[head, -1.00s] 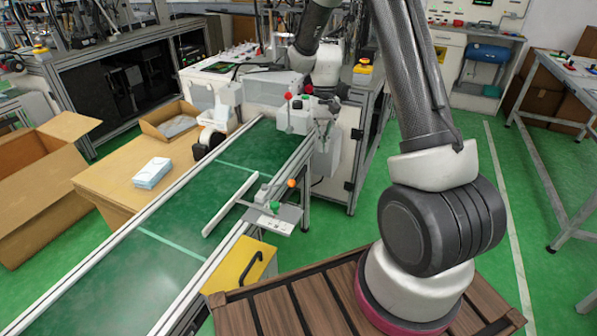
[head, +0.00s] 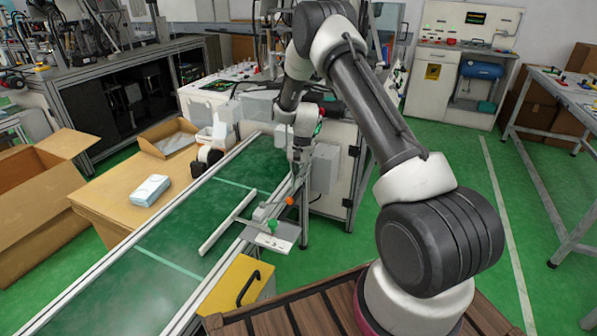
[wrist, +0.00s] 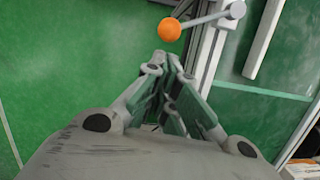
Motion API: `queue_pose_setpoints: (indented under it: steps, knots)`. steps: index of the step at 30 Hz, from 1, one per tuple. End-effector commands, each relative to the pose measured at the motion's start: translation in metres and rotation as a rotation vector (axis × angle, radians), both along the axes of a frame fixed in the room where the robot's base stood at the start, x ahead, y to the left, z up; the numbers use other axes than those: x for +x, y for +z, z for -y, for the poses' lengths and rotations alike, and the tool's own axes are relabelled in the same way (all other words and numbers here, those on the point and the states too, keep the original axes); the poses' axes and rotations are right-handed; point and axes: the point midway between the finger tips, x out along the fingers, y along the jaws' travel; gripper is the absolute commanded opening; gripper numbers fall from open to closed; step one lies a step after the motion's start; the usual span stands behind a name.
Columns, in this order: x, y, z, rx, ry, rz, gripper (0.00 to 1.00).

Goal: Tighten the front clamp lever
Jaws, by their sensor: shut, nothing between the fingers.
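The clamp lever has an orange ball knob (head: 290,200) and stands on a small grey bracket plate (head: 275,240) at the conveyor's right edge. In the wrist view the orange knob (wrist: 169,29) sits on a thin grey rod (wrist: 205,18) that runs right to a round pivot. My gripper (head: 297,168) points down over the conveyor rail, just beyond the knob in the head view. In the wrist view my gripper (wrist: 164,60) has its fingertips together, with nothing between them. The knob lies just past the tips, with a small gap in the picture.
A white guide bar (head: 228,222) lies across the green conveyor belt (head: 170,245). A yellow box with a black handle (head: 247,285) is below the bracket. A grey machine cabinet (head: 340,190) stands close behind my gripper.

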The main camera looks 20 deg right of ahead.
Motion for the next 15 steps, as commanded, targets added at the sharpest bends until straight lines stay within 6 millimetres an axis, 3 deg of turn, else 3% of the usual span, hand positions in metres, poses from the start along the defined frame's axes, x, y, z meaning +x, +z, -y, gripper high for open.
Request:
queue_pose_setpoints:
  steps: [6,15]
  knots:
    - [-0.004,-0.026,-0.005,0.0,0.001,-0.001,0.0]
    - [-0.005,-0.031,-0.006,0.0,0.001,0.0,0.0]
